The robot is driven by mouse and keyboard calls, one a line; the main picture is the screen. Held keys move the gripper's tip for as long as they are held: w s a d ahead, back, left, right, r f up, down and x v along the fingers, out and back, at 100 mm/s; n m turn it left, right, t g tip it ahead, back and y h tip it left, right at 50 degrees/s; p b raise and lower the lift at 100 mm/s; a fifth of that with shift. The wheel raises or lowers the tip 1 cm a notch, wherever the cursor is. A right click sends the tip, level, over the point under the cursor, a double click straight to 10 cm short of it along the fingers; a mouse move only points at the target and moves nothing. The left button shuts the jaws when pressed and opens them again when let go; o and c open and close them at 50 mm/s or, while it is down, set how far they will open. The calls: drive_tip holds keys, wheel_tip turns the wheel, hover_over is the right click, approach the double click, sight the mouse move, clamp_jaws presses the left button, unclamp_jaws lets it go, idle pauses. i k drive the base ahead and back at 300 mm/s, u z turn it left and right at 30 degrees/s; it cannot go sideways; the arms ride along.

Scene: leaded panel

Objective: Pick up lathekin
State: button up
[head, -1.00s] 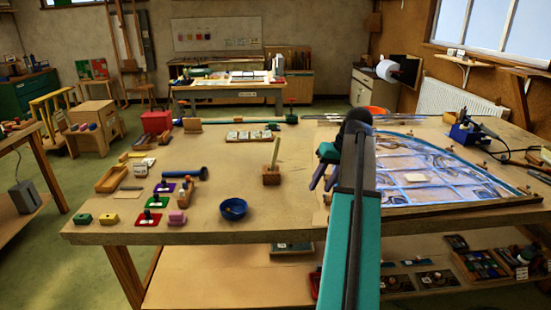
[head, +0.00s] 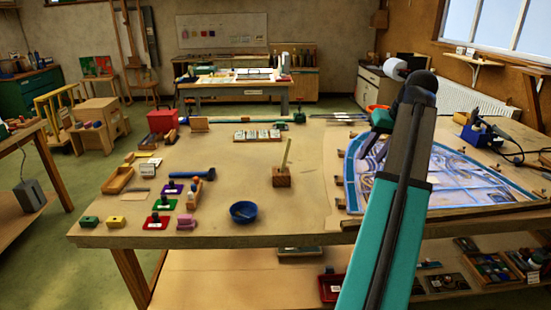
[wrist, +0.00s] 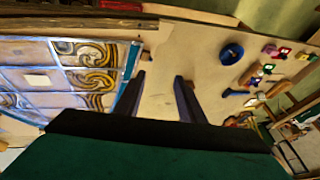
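A pale, thin upright stick, which looks like the lathekin (head: 287,153), stands slightly tilted in a small wooden block (head: 282,178) near the middle of the bench in the head view. My gripper (head: 380,122) is right of it, above the left edge of the leaded panel, partly hidden by my arm. In the wrist view my gripper (wrist: 160,82) has its two dark fingers spread, with only bare bench between them. I cannot make out the lathekin in the wrist view.
A blue bowl (head: 243,212) sits in front of the block. The leaded panel (head: 470,178) covers the bench's right side. Bench around the block is mostly clear.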

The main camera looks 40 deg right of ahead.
sight(287, 150)
drive_tip(key=i, duration=1.3)
drive_tip(key=z, duration=0.05)
